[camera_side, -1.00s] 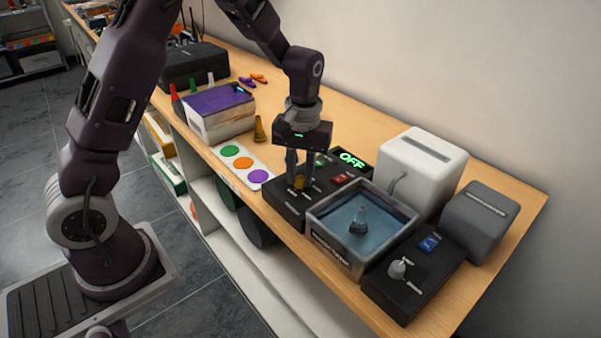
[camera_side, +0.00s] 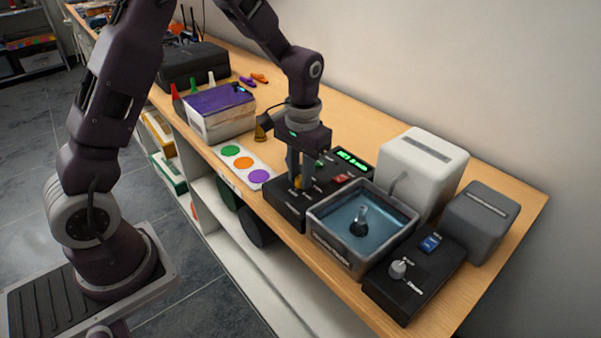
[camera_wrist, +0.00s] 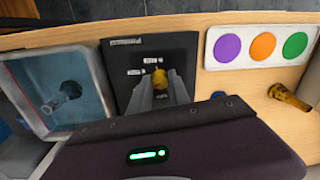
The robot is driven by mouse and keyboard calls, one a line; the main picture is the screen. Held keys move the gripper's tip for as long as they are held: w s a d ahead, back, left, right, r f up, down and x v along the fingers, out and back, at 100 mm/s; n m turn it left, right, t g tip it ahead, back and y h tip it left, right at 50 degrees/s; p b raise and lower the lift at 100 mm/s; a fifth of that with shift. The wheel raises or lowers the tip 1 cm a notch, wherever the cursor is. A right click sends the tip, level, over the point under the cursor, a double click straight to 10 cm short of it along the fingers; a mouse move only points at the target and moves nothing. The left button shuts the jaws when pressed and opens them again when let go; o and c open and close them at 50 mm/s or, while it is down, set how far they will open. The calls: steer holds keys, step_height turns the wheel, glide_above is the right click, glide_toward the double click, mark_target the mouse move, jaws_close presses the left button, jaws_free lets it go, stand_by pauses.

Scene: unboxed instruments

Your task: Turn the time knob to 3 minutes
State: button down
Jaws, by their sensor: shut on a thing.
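The yellow time knob (camera_wrist: 160,79) sits on a black control box (camera_wrist: 121,55) with small white labels around it. My gripper (camera_wrist: 163,84) points down at the box, its two grey fingers shut on the knob. In the side view my gripper (camera_side: 300,184) stands over the box's left part, and the fingers partly hide the knob (camera_side: 297,180). The box's display (camera_side: 354,161) is lit green, its text too small to read surely. A red button (camera_side: 341,178) and a green button (camera_side: 320,162) sit on the box.
A water bath (camera_side: 331,238) with an object standing in it adjoins the box on the right. Beyond are a second black box (camera_side: 388,292), a white device (camera_side: 425,165) and a grey device (camera_side: 478,222). A card with coloured dots (camera_side: 243,163) lies to the left.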

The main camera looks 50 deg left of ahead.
steer(key=c, duration=1.2)
jaws_free()
steer(key=shift+c, duration=0.2)
step_height(320, 180, up, 7)
steer(key=shift+d+r, duration=0.1)
steer(key=shift+d, duration=0.05)
steer(key=s+d+r+t, duration=0.3)
steer(key=s+r, duration=0.8)
steer(key=s, duration=0.1)
steer(key=s+d+m+t, duration=0.1)
steer(key=s+t, duration=0.1)
steer(key=s, duration=0.9)
steer(key=shift+s+f+m+t, duration=0.2)
steer(key=shift+m+t, duration=0.1)
steer(key=shift+m, duration=0.1)
